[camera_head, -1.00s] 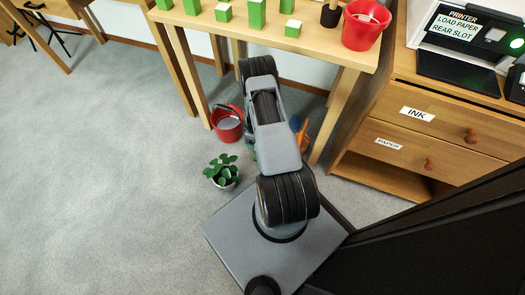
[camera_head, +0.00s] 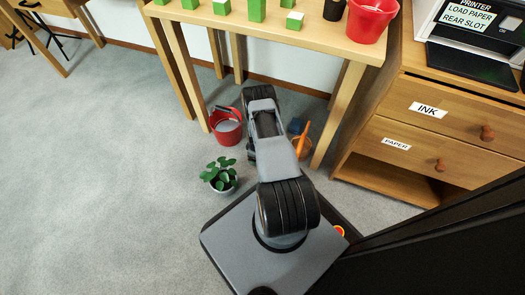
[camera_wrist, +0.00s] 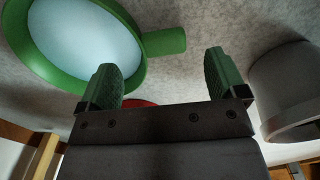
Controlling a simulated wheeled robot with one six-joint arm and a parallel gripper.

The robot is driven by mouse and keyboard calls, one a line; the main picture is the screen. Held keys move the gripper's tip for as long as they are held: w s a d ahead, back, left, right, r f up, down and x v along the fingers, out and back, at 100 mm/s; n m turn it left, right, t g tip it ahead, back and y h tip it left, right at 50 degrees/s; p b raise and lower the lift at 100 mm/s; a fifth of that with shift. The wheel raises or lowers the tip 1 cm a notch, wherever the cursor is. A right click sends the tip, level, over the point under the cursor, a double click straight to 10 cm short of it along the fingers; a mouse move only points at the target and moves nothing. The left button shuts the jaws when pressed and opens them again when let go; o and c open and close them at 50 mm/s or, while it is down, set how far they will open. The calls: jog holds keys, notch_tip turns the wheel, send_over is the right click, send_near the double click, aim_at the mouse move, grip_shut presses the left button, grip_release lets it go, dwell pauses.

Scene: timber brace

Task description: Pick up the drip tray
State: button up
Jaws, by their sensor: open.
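A round dish with a green rim, a pale blue inside and a stubby green handle, apparently the drip tray (camera_wrist: 140,62), is at the upper left of the wrist view. It lies over grey carpet. My gripper (camera_wrist: 160,62) is open and empty, with green pads on its fingers. The handle shows between and just beyond the fingertips; I cannot tell the gap in depth. In the head view my arm hides the gripper, and I cannot make out the tray there.
A red bucket (camera_head: 227,128), a potted plant (camera_head: 220,176) and an orange item (camera_head: 302,140) stand on the floor around my arm. A wooden table (camera_head: 300,44) is above, with drawers (camera_head: 440,120) to the right. A grey cylinder (camera_wrist: 290,90) is close at right in the wrist view. Carpet at left is clear.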

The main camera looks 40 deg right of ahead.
notch_tip(320, 180, down, 4)
jog(key=shift+s+b, duration=0.1)
jog(key=shift+b, duration=0.85)
jog(key=c, duration=1.2)
jog(key=shift+r, duration=0.1)
